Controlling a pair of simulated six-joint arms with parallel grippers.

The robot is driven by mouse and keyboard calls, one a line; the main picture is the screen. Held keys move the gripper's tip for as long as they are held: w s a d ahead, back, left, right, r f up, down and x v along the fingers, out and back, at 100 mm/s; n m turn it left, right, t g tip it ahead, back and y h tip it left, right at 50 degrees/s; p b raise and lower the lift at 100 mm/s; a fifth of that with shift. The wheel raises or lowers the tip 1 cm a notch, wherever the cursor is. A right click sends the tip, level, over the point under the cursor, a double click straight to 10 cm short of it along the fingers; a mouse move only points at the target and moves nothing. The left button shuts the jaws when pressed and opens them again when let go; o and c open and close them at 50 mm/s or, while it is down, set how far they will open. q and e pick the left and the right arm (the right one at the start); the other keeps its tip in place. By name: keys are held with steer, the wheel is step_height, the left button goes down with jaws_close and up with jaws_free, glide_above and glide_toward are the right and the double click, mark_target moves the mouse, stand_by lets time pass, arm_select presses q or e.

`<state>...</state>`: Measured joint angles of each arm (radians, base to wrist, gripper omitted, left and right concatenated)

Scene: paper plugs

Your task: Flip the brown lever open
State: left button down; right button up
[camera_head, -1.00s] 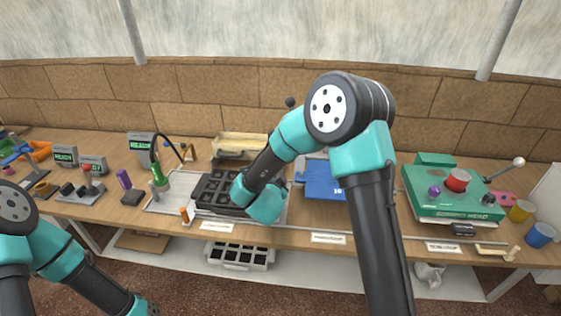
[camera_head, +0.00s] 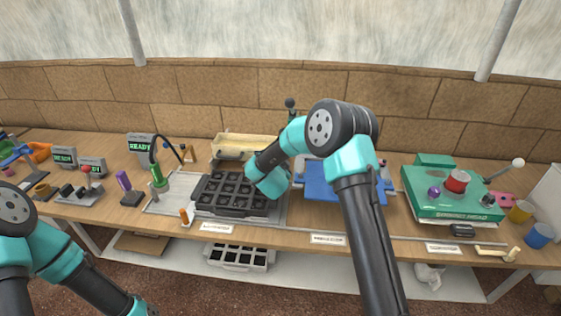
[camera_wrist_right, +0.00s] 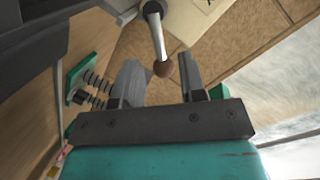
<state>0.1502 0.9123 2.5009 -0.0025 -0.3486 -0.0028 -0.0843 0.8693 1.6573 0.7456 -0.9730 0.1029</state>
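The lever shows in the right wrist view as a pale metal rod ending in a brown ball knob (camera_wrist_right: 163,69).
The black multi-cavity plate (camera_head: 232,194) lies on the bench. A wooden tray (camera_head: 246,143) is behind it, a blue box (camera_head: 322,182) to its right. A green station (camera_head: 452,203) with a red button stands farther right. A green-tipped post (camera_head: 160,183) is left of the plate.

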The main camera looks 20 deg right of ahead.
steer(key=shift+x, duration=1.5)
jaws_close()
